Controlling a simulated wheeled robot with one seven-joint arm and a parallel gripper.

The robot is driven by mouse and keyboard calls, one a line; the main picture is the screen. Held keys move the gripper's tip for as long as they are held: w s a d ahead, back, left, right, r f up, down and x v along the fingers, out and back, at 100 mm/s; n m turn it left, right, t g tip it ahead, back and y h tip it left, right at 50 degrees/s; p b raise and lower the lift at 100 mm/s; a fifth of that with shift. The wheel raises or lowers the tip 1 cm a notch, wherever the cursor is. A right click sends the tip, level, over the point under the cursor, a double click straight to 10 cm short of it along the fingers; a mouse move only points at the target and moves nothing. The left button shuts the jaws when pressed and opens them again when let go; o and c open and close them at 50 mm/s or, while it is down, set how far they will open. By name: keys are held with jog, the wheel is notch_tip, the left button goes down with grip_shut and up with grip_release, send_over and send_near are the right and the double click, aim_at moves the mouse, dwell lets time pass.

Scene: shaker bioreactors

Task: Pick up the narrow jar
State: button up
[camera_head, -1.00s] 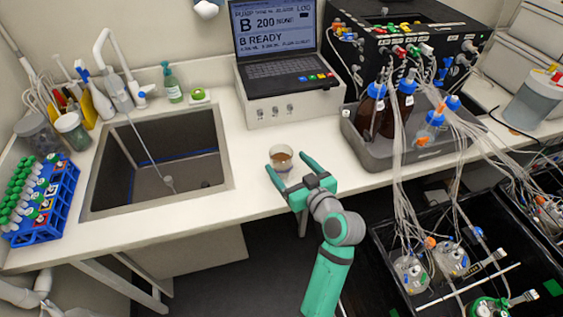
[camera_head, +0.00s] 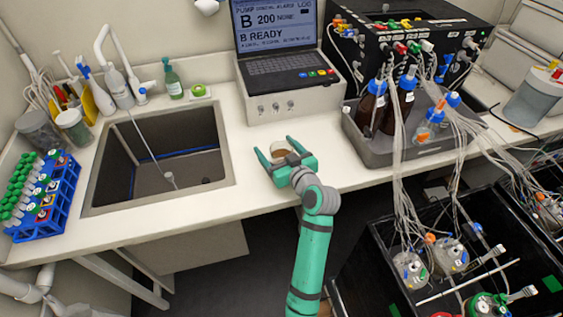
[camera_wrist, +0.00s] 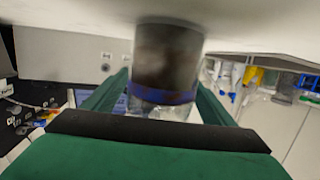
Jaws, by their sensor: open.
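The narrow jar (camera_head: 279,152), a small clear vessel with brown contents, stands on the white counter between the sink and the bottle tray. In the wrist view the jar (camera_wrist: 166,62) looks dark brown with a blue band, blurred, and appears upside down with the counter above it. My gripper (camera_head: 276,147) is open, with one finger on each side of the jar. The gripper and fingers hide part of the jar in the head view. I cannot tell whether either finger touches it.
The sink (camera_head: 100,209) is open at left. A laptop (camera_head: 277,50) on a white box stands behind the jar. A grey tray (camera_head: 362,142) with brown bottles and tubing is at right. The counter around the jar is clear.

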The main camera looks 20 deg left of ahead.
jog(key=c, duration=1.3)
jog(key=shift+o, duration=0.2)
jog(key=shift+r, duration=0.1)
